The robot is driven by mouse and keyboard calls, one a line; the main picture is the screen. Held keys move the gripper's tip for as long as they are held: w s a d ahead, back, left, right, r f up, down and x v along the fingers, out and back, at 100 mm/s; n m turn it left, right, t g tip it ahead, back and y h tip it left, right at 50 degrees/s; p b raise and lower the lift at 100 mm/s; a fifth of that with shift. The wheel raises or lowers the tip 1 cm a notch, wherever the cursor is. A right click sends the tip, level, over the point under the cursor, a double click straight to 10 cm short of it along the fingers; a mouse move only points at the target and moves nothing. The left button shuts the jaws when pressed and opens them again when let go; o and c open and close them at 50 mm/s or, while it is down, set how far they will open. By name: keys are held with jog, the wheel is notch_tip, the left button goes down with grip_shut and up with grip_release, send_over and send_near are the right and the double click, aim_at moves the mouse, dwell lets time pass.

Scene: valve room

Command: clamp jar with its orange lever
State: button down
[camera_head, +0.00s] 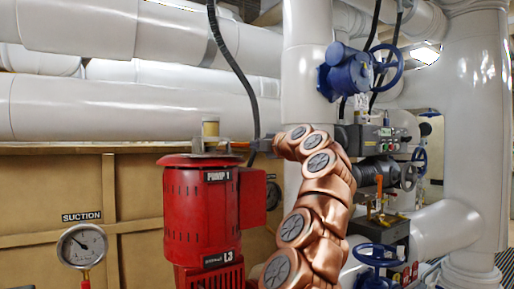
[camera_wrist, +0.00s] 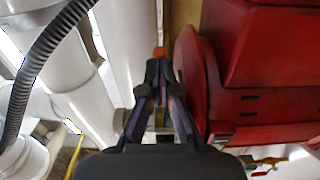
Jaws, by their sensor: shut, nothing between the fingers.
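A small tan jar-like cylinder (camera_head: 210,129) stands upright above the red pump (camera_head: 200,210) in the head view, with metal parts around its base. My gripper (camera_head: 257,149) is small and dark there, just right of it, at the end of my copper-coloured arm. In the wrist view my gripper (camera_wrist: 158,68) is shut and empty, its fingertips meeting beside the rim of the red pump (camera_wrist: 200,85). A small orange piece (camera_wrist: 159,52) shows right at the fingertips. It may be the lever; I cannot tell whether the fingers touch it. The clamp's detail is too small to tell.
A black hose (camera_head: 238,70) hangs down close to my gripper. White pipes (camera_head: 120,105) run behind. A blue valve (camera_head: 350,72) and a brass-coloured valve (camera_head: 382,215) are to the right. A suction gauge (camera_head: 82,246) is at the lower left.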

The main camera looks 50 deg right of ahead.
jog(key=s+d, duration=0.3)
jog(key=s, duration=0.9)
jog(key=shift+s+d+p, duration=0.15)
jog(key=shift+d+p, duration=0.05)
jog(key=shift+p, duration=0.2)
